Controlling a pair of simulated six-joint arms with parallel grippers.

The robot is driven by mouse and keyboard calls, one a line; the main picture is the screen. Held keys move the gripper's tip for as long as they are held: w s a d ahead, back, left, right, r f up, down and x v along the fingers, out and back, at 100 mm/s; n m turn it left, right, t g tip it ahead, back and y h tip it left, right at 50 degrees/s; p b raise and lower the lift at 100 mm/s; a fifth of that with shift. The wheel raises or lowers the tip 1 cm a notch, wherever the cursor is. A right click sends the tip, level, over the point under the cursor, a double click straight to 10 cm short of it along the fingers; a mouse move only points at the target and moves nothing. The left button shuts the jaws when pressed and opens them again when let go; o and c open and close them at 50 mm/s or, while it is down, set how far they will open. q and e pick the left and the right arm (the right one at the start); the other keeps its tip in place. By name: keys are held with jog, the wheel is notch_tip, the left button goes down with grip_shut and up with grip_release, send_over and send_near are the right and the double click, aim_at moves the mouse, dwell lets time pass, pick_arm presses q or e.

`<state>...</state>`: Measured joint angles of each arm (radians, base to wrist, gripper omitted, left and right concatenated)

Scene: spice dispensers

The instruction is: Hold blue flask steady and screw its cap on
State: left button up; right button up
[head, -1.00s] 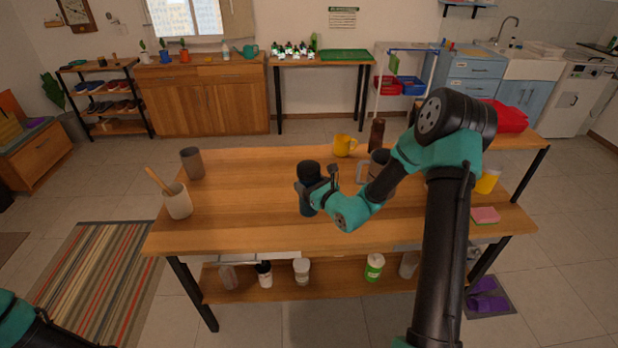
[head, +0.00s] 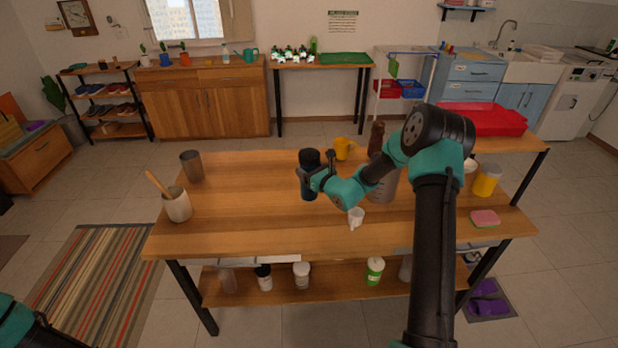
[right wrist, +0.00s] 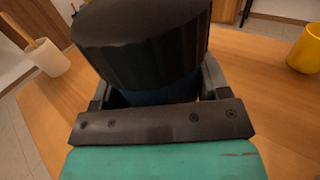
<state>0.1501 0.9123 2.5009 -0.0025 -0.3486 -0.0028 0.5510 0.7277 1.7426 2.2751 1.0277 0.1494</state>
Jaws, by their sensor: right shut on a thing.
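The blue flask (head: 309,188) is upright, a little left of the table's centre in the head view. A black cap (head: 309,156) sits on its top; I cannot tell how tightly. My right gripper (head: 309,174) is shut around the flask just below the cap. In the right wrist view the ribbed black cap (right wrist: 140,35) fills the upper middle, with a strip of blue flask body (right wrist: 160,96) between the fingers. Whether the flask's base touches the table is unclear. Only a piece of my left arm shows at the lower left; its gripper is out of view.
A white cup (head: 356,217), a grey jug (head: 385,190), a brown bottle (head: 376,138) and a yellow mug (head: 344,148) stand right of the flask. A utensil pot (head: 177,204) and grey cup (head: 191,166) stand left. The table (head: 250,215) is clear between them.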

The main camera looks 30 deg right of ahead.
jog(key=shift+f, duration=1.85)
jog(key=o, duration=1.7)
jog(key=s+d, duration=0.2)
jog(key=s, duration=0.9)
jog(key=shift+s, duration=0.4)
